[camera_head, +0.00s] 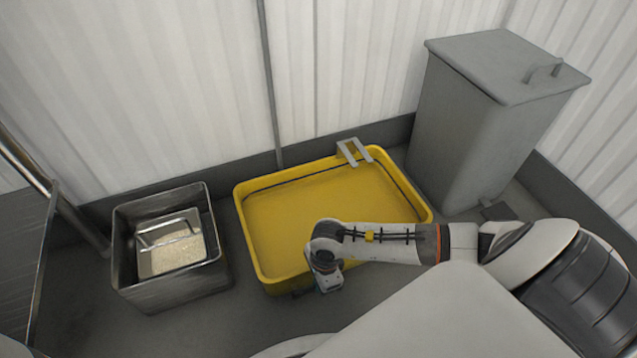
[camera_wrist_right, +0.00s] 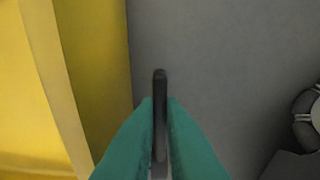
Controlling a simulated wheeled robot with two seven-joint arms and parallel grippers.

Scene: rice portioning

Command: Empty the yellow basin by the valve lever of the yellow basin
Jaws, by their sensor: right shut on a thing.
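The yellow basin (camera_head: 330,205) stands on the floor in the middle of the head view, and its inside looks bare yellow with a dark line along the upper walls. Its yellow side also shows at the left of the right wrist view (camera_wrist_right: 95,60). My right arm reaches over the basin's near right part, and its wrist is at the near rim. In the right wrist view my right gripper (camera_wrist_right: 160,125) has its teal fingers shut on a dark upright bar, the valve lever (camera_wrist_right: 159,85), just beside the basin wall. My left gripper is not in view.
A metal bin (camera_head: 170,290) left of the basin holds a smaller container with rice (camera_head: 178,254). A metal bracket (camera_head: 352,152) hangs on the basin's back rim. A tall grey lidded bin (camera_head: 465,130) stands at the back right. White ribbed walls close off the back.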

